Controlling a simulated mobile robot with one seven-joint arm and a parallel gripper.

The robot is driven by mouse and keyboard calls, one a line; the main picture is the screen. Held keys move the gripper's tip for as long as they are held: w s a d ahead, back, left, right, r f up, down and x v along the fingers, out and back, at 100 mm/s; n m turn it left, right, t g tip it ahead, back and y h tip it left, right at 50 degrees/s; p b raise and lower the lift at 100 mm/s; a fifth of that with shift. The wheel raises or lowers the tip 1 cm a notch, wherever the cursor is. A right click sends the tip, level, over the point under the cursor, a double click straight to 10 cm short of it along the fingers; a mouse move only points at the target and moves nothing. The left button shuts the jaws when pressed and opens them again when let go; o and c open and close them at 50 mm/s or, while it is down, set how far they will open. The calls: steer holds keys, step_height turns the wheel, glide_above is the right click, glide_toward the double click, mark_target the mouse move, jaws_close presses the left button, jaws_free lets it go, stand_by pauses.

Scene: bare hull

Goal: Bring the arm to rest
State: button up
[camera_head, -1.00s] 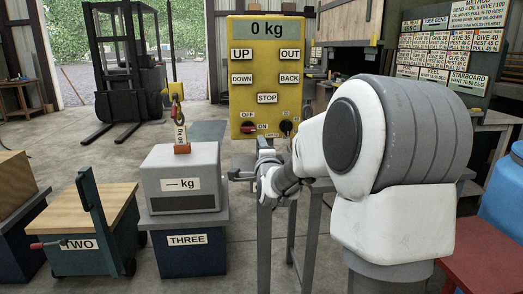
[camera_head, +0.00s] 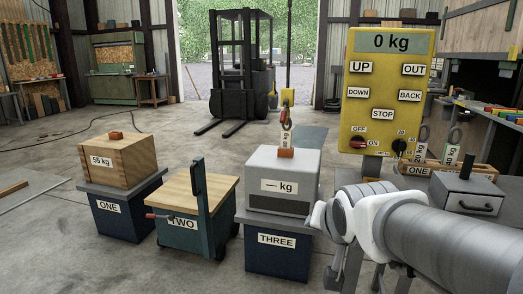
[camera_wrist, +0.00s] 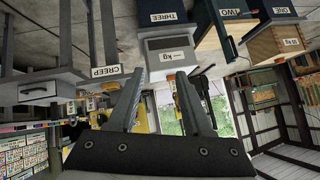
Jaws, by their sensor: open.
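My arm (camera_head: 430,240) reaches in from the right edge of the head view, low in the picture, with its white wrist joint beside block THREE. In the wrist view, which is upside down, my gripper (camera_wrist: 163,73) has its two grey fingers spread apart with nothing between them. The fingers point toward the grey weight box (camera_wrist: 170,50) on block THREE, apart from it as far as I can tell. In the head view the fingers are not clearly seen.
The yellow control panel (camera_head: 387,80) reads 0 kg. Grey weight box (camera_head: 283,172) sits on block THREE (camera_head: 276,255), under a hook (camera_head: 286,118). Cart TWO (camera_head: 182,235) and wooden box (camera_head: 117,162) on block ONE stand left. A drawer unit (camera_head: 468,191) is right. Floor beyond is open.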

steer(key=s+d+f+n+g+b, duration=0.1)
steer(key=s+f+n+g, duration=0.15)
steer(key=s, duration=0.65)
steer(key=s+d+f+n+g+b, duration=0.1)
steer(key=s+f+n+g, duration=0.15)
steer(key=s, duration=0.55)
step_height(320, 180, up, 21)
steer(key=m+p, duration=0.1)
steer(key=p, duration=2)
steer(key=shift+w+t+p, duration=0.3)
steer(key=shift+t+p, duration=0.1)
